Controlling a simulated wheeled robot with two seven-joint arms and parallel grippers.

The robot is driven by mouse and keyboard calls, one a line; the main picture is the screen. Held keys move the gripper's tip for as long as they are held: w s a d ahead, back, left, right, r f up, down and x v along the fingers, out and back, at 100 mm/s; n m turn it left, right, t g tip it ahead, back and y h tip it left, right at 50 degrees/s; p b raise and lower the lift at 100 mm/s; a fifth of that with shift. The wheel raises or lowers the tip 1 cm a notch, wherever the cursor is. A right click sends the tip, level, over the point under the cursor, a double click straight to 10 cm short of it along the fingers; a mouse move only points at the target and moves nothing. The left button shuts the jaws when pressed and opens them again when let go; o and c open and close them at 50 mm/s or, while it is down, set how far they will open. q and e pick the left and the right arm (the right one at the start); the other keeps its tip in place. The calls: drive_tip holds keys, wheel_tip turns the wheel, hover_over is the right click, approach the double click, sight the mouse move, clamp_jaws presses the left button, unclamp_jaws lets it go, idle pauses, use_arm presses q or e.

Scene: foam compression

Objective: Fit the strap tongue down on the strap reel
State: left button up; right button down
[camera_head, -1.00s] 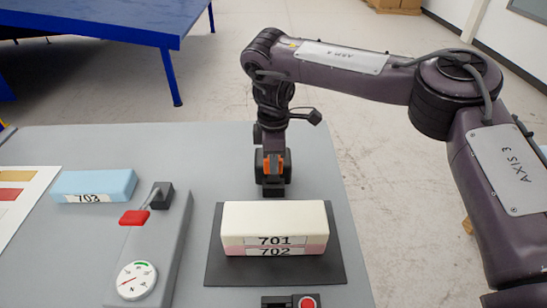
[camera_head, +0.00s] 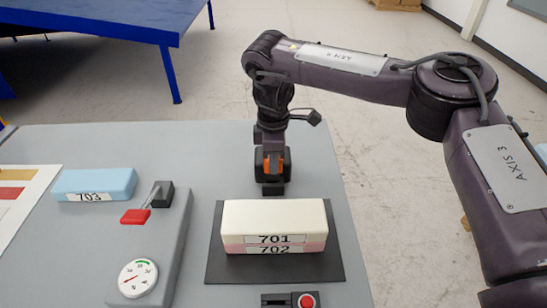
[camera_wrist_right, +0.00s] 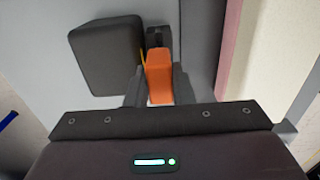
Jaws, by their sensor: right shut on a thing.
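My right gripper (camera_head: 273,168) is shut on the orange strap tongue (camera_wrist_right: 159,76), behind the foam stack. The tongue points away from the wrist, between the two dark fingers, in the right wrist view. A dark rounded block (camera_wrist_right: 106,55), which looks like the strap reel, stands left of the tongue there. A small black part (camera_wrist_right: 155,37) lies just beyond the tongue's tip. I cannot tell whether the tip touches it. In the head view the gripper hides most of the reel. My left gripper is not in view.
Cream foam 701 (camera_head: 275,216) lies on pink foam 702 (camera_head: 232,248) on a black mat (camera_head: 220,270), close in front of the gripper. A red-handled lever (camera_head: 136,216), a dial (camera_head: 138,279), blue foam 703 (camera_head: 95,183) and a red button (camera_head: 306,300) also stand on the grey table.

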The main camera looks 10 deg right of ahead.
drive_tip(key=shift+f, duration=0.25)
drive_tip(key=shift+f+b, duration=0.75)
drive_tip(key=shift+f, duration=0.95)
drive_tip(key=c, duration=1.2)
unclamp_jaws()
drive_tip(key=shift+s, duration=0.1)
drive_tip(key=shift+o, duration=0.2)
drive_tip(key=shift+r, duration=0.1)
